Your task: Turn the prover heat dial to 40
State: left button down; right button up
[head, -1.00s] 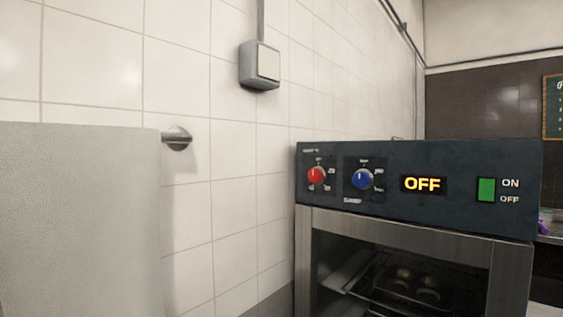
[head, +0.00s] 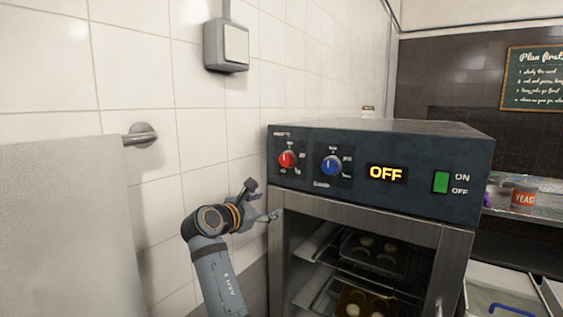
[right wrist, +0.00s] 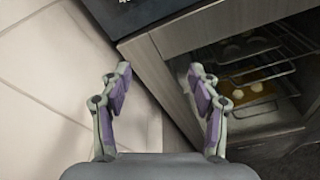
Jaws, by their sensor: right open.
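The prover (head: 380,206) is a dark-topped steel cabinet with a control panel on its upper front. The panel carries a red dial (head: 287,159), a blue dial (head: 331,165), a lit display reading OFF (head: 386,173) and a green ON/OFF switch (head: 441,182). The small lettering around both dials is too small to read. My right gripper (head: 262,202) is open and empty, below and left of the red dial, near the prover's left front edge. In the right wrist view its two fingers (right wrist: 157,85) are spread, with the cabinet corner beyond them. My left gripper is not in view.
A tiled wall stands at the left, with a grey switch box (head: 227,46) and a towel (head: 65,230) on a rail. Trays with dough pieces (head: 368,245) sit inside the prover. A yeast tin (head: 524,195) stands on a shelf at the right.

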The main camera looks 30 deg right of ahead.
jog(key=n+h, duration=0.2)
send_near(284, 161)
jog(key=a, duration=0.2)
jog(key=p+x, duration=0.2)
jog(key=x, duration=0.1)
jog(key=p+x, duration=0.2)
jog(key=x, duration=0.1)
jog(key=s+p+x, duration=0.1)
jog(key=x, duration=0.3)
jog(key=shift+w+d+r+p, duration=0.1)
jog(key=shift+d+r+p, duration=0.15)
jog(key=shift+p, duration=0.15)
jog(key=shift+w+d+f, duration=0.2)
jog(key=shift+d, duration=0.2)
jog(key=shift+a, duration=0.1)
jog(key=shift+c, duration=0.6)
jog(key=c, duration=1.1)
jog(key=shift+o, duration=0.2)
